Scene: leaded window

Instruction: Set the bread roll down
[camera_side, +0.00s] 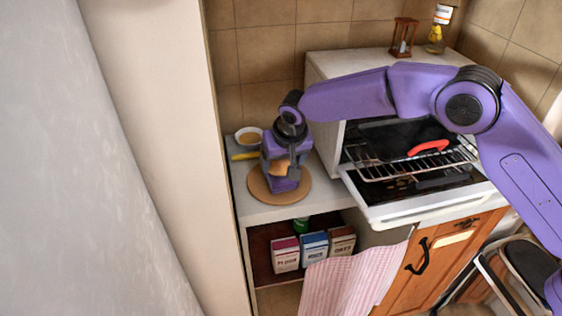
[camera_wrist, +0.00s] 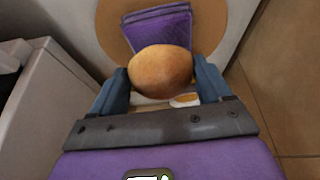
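The bread roll (camera_wrist: 160,72) is round and golden brown. It sits between the two fingers of my gripper (camera_wrist: 161,84), which touch its sides. In the side view, the roll (camera_side: 279,167) shows at my gripper (camera_side: 281,170), over a round wooden board (camera_side: 259,193) on the counter. A folded purple cloth (camera_side: 281,184) lies on the board below the roll. In the wrist view, the cloth (camera_wrist: 160,27) shows just beyond the roll, on the board (camera_wrist: 213,22). The roll hides part of the cloth, and I cannot tell whether they touch.
A bowl (camera_side: 249,135) and a yellow-handled item (camera_side: 245,156) lie behind the board. An open oven (camera_side: 414,197) with a wire rack and red-handled item (camera_side: 428,147) stands right. Several boxes (camera_side: 314,246) fill the shelf below. A tall wall panel (camera_side: 160,150) bounds the left.

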